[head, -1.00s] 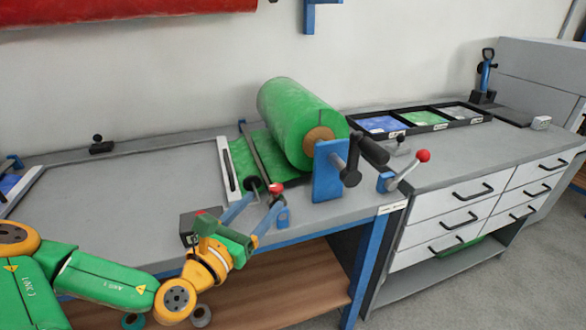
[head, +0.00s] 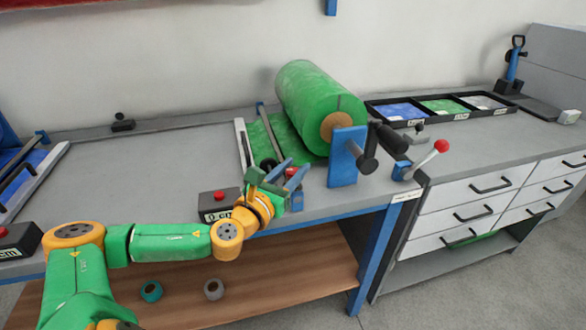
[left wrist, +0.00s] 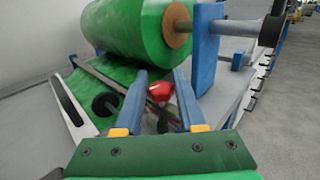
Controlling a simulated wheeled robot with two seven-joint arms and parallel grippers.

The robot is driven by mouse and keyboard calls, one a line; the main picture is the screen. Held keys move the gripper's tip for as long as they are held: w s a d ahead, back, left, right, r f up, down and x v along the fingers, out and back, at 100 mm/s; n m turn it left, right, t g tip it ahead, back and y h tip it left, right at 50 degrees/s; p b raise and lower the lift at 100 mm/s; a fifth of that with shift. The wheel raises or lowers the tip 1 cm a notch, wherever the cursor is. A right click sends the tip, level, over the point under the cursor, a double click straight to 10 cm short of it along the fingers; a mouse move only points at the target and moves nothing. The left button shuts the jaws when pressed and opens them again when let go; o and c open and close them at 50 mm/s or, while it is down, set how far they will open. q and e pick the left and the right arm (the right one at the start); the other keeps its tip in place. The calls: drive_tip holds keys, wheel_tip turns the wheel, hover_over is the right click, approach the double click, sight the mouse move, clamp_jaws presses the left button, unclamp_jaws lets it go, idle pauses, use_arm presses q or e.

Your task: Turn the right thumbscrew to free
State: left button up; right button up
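My left gripper (head: 290,169) is open over the front of the bench, beside the green roll (head: 310,105). In the left wrist view its two blue fingers (left wrist: 160,76) are apart. A red knob (left wrist: 160,91) on a dark stem shows between and beyond them; I cannot tell whether they touch it. A round black knob (left wrist: 106,104) sits at the end of a bar left of the fingers; in the head view that knob (head: 268,165) is just left of the gripper. No label shows which knob is the right thumbscrew. My right gripper is not in view.
A blue roll stand (head: 347,158) with a black-knobbed shaft (head: 368,164) and a red-ball lever (head: 441,146) stand to the right. A black box with a red button (head: 220,203) is left of the gripper. The bench top (head: 150,165) at left is mostly clear.

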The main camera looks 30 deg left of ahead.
use_arm(q)
clamp_jaws()
